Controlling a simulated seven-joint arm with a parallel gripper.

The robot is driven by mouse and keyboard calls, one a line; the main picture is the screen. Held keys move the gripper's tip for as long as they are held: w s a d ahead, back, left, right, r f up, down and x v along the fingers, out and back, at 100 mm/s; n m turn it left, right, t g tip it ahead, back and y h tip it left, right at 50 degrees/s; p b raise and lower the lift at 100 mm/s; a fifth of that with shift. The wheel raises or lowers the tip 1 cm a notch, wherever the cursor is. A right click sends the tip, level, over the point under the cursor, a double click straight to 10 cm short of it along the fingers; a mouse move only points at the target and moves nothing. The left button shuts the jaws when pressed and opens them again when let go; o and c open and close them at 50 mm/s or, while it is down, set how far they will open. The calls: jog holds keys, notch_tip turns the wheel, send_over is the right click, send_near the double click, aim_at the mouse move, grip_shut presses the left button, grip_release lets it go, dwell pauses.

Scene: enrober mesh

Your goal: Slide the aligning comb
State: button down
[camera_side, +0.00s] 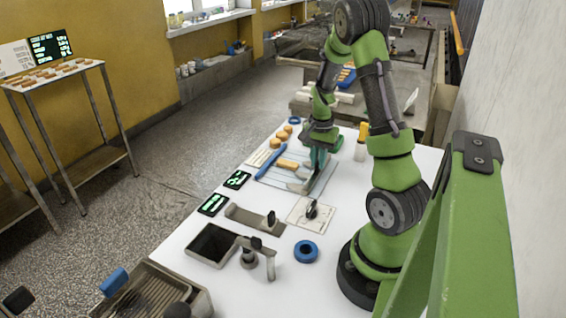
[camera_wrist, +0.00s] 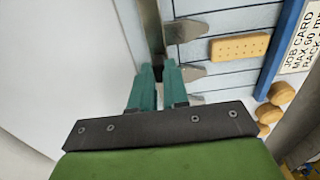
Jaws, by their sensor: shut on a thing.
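The aligning comb (camera_wrist: 185,30) is a grey metal bar with pointed teeth along its right side in the wrist view. It also shows in the side view (camera_side: 299,187), partly hidden by my gripper. My gripper (camera_wrist: 158,76) has teal fingers shut on the comb's bar; the exact contact is partly hidden. In the side view my gripper (camera_side: 318,160) is low over the pale mesh (camera_wrist: 222,78). An oblong orange biscuit (camera_wrist: 240,46) lies on the mesh, right of the teeth and apart from them. A blue rail (camera_wrist: 283,45) runs along the mesh's far side.
Round biscuits (camera_wrist: 281,93) and a job card (camera_wrist: 302,45) lie beyond the rail. In the side view, a dark-filled tank (camera_side: 212,243), a dial plate (camera_side: 310,211), a blue ring (camera_side: 306,251) and small displays (camera_side: 237,180) stand nearer. White table left of the comb is clear in the wrist view.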

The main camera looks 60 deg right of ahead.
jog(key=w, duration=0.7)
jog(key=shift+w, duration=0.1)
jog(key=c, duration=1.1)
grip_release()
jog(key=shift+r, duration=0.15)
notch_tip(320, 180, up, 17)
jog(key=shift+f, duration=0.15)
